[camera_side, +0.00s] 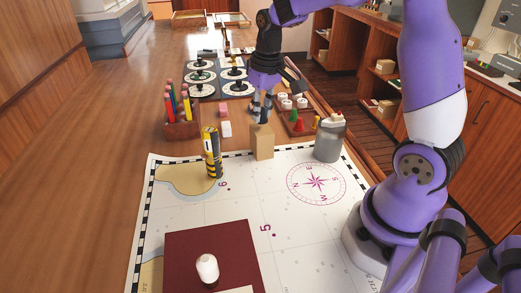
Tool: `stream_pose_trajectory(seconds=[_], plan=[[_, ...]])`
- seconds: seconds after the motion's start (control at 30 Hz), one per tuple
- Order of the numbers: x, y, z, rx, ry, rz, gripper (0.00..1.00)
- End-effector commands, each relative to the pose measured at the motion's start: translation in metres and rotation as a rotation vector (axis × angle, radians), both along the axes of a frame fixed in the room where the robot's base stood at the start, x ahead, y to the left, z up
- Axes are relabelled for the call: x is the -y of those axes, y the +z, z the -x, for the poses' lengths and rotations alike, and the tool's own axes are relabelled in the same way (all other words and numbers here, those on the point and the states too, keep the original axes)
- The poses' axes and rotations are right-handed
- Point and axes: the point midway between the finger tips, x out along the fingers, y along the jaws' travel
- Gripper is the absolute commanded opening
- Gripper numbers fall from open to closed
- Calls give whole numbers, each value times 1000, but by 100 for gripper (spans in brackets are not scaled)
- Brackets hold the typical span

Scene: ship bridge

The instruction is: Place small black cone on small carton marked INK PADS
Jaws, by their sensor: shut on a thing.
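My gripper (262,108) points down in the middle of the view, with its fingertips just above or behind the top of a small tan carton (262,145). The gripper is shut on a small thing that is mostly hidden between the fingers. It seems to be the small black cone, but its shape does not show clearly. The carton stands upright at the far edge of the chart, and no lettering on it is legible. I cannot tell whether the held thing touches the carton.
A tray (289,129) with red, green and yellow cones lies right of the carton, near a grey jar (329,140). A black-and-yellow cylinder (212,155) and a pencil holder (181,129) stand left. Pink and white blocks lie close by.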

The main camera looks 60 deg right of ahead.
Motion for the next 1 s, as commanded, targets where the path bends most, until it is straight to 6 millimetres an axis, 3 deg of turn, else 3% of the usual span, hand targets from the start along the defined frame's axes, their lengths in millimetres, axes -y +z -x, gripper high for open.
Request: stream_pose_trajectory(seconds=[0.13,0.5,0.53,0.57,1.0], plan=[[0,-17,0,-2,0,0,0],[0,-21,0,0,0,0,0],[0,-21,0,1,0,0,42],[0,-21,0,1,0,0,56],[0,-15,0,3,0,1,56]])
